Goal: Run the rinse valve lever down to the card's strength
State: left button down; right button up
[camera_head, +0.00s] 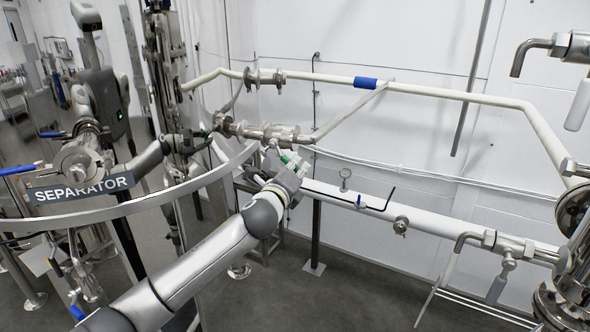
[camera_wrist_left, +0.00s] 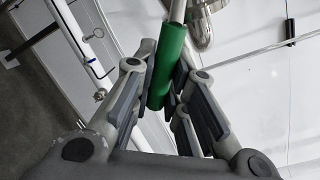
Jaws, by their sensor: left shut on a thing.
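My left gripper (camera_head: 287,164) reaches up to the pipework in the middle of the head view and is shut on a green lever handle (camera_head: 291,157). In the left wrist view the green handle (camera_wrist_left: 168,62) runs up between the fingers, slightly tilted, with its metal stem rising at the top of the view. The valve body (camera_head: 270,132) sits just above the gripper on a steel pipe. Part of the handle is hidden by the fingers. No card can be made out in either view. My right gripper does not show.
A polished tank with a SEPARATOR sign (camera_head: 83,189) and a curved rail stands at the left; its surface seems to mirror my body. A white pipe with a gauge (camera_head: 345,174) runs behind the gripper. Blue-handled valves are at far left. Grey floor (camera_head: 310,300) is open below.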

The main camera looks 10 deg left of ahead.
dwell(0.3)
pick_arm(q)
jog(key=c, duration=1.4)
grip_release()
jog(key=shift+c, duration=0.2)
jog(key=s+a, duration=0.2)
jog(key=s, duration=1)
jog(key=shift+r, duration=0.15)
jog(key=shift+w, duration=0.1)
